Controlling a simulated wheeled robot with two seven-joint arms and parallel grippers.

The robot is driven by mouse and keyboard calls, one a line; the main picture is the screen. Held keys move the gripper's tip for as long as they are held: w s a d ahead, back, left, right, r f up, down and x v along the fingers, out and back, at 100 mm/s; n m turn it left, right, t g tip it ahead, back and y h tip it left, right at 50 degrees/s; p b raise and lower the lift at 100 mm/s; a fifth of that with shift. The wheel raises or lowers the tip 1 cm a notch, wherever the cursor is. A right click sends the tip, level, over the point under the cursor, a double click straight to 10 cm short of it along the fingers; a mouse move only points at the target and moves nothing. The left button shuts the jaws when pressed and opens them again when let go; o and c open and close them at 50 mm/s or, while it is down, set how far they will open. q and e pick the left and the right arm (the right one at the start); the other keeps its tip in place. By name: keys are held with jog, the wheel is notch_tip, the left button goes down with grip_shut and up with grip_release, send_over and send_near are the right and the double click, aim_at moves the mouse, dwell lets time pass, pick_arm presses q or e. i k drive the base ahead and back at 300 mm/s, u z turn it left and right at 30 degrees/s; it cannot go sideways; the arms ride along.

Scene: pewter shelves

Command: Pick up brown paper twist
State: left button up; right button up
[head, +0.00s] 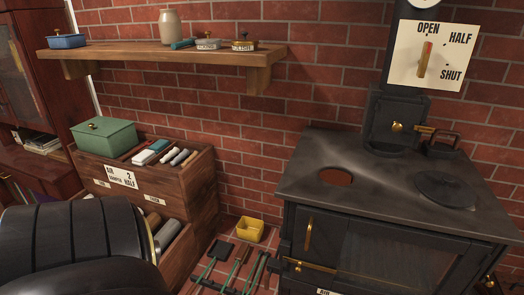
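I cannot clearly make out a brown paper twist. The wooden box (188,190) stands against the brick wall at the left. Neither of my grippers shows in the head view.
A green lidded box (104,137) sits on the wooden box. A shelf (160,53) with jars and tins hangs above. A black stove (380,235) fills the right. The black ribbed shape (75,245) blocks the lower left.

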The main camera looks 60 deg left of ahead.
aim_at(191, 157)
jog(key=z, duration=1.9)
jog(key=k, duration=2.6)
jog(key=u, duration=1.7)
